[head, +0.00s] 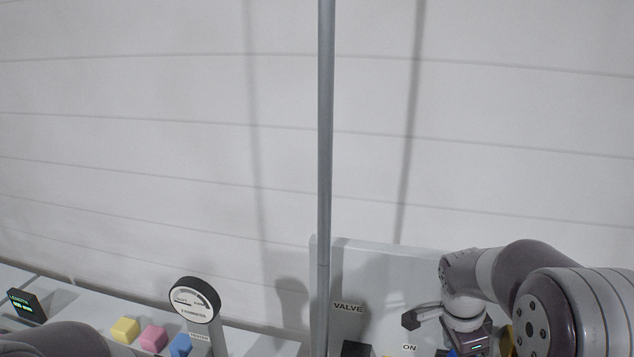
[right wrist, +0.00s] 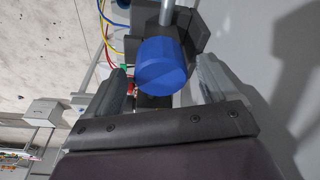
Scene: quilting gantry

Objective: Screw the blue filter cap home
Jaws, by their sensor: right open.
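The blue filter cap (right wrist: 162,66) shows in the right wrist view as a ribbed blue cylinder below a grey metal rod and a dark block. My right gripper (right wrist: 162,72) is open, with one finger on each side of the cap.
A grey panel (head: 385,262) marked VALVE and ON carries a dark-ended lever (head: 412,319) close to my right wrist. A vertical grey pole (head: 325,150) stands mid-view. At left are a round gauge (head: 194,299), yellow, pink and blue blocks (head: 153,337), and a small display (head: 26,305).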

